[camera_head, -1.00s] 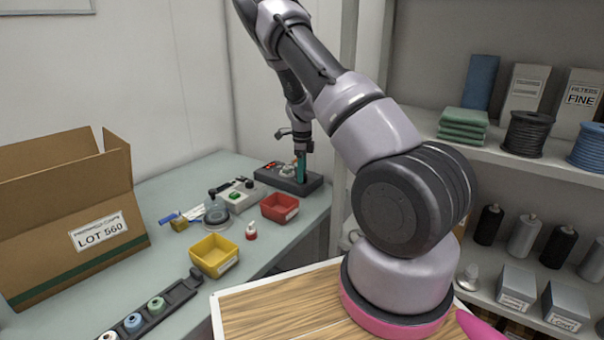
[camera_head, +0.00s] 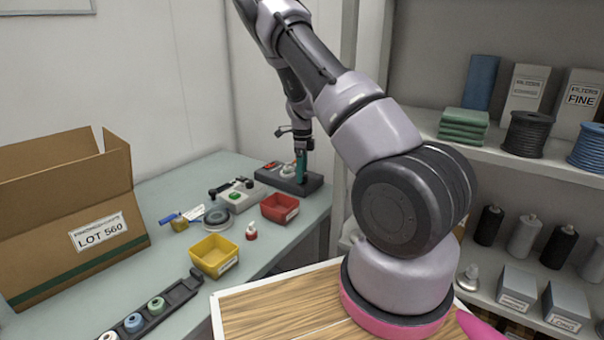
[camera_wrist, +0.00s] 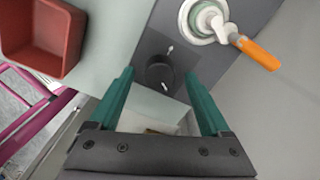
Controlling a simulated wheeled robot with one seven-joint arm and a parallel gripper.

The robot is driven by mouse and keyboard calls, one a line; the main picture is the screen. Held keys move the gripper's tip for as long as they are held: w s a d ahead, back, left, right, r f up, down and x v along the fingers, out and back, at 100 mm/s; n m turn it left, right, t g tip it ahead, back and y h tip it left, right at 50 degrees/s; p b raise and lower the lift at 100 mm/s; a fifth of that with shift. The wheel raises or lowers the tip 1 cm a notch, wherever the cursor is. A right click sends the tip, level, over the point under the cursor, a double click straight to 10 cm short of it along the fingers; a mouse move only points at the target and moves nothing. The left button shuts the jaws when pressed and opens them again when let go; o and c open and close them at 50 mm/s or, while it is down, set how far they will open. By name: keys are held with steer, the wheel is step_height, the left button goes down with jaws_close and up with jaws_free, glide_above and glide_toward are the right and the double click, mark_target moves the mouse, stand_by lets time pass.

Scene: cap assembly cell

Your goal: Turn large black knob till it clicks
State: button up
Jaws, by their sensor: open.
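The large black knob (camera_wrist: 160,76) sits on a dark grey panel (camera_wrist: 172,30) in the wrist view. White marks show on the panel near it. My gripper (camera_wrist: 160,71) is open, with its two teal fingertips on either side of the knob and a gap showing at each side. I cannot tell how far down the fingers reach around it. In the head view my gripper (camera_head: 300,164) is at the dark grey box (camera_head: 312,184) at the far end of the bench; the knob is not clear there.
A white round fitting with an orange lever (camera_wrist: 256,52) is close to the right finger. A red bin (camera_head: 279,208) stands in front of the box. A yellow bin (camera_head: 214,256), a small red-and-white bottle (camera_head: 251,231) and a cardboard carton (camera_head: 70,215) are nearer.

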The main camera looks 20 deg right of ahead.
step_height(320, 180, up, 10)
stand_by(0.4)
